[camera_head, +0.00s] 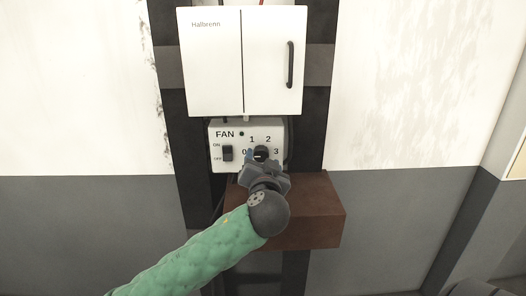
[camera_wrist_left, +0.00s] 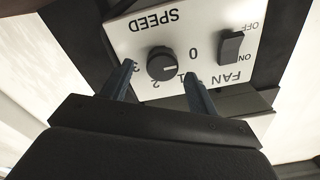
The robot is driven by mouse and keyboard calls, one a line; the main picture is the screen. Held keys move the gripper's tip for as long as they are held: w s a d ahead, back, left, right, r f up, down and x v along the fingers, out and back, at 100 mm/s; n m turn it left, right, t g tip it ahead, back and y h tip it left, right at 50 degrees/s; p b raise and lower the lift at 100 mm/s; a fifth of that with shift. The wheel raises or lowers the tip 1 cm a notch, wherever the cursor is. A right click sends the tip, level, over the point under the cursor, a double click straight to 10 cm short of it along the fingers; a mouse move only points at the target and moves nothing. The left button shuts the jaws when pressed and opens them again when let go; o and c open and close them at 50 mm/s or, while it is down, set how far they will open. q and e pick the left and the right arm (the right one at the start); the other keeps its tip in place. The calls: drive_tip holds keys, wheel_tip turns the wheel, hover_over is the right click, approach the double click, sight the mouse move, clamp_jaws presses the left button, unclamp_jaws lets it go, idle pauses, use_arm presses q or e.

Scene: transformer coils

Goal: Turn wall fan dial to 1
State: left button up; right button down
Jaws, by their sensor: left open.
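The wall fan control box (camera_head: 221,165) is white, with FAN lettering and numbers 0 to 3 around a black dial. The dial (camera_head: 262,151) is partly hidden behind my left gripper in the head view. In the left wrist view, upside down, the dial (camera_wrist_left: 161,62) shows clearly. Its pale mark points right, toward the 0 and 1 side; the exact number is hard to tell. My left gripper (camera_head: 263,159) is open in front of the dial. In the wrist view its two blue-grey fingers (camera_wrist_left: 160,72) stand either side of the dial, with visible gaps. My right gripper is not in view.
A black ON/OFF switch (camera_head: 227,153) sits left of the dial. A white cabinet (camera_head: 213,65) with a black handle hangs above the box. A brown block-like ledge (camera_head: 318,210) juts out below, close to my left wrist. Open wall lies to both sides.

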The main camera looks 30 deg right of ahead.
use_arm(q)
drive_tip(key=shift+a+p+x, duration=0.25)
drive_tip(key=shift+p+x, duration=0.1)
drive_tip(key=shift+x, duration=0.85)
drive_tip(key=shift+f, duration=0.1)
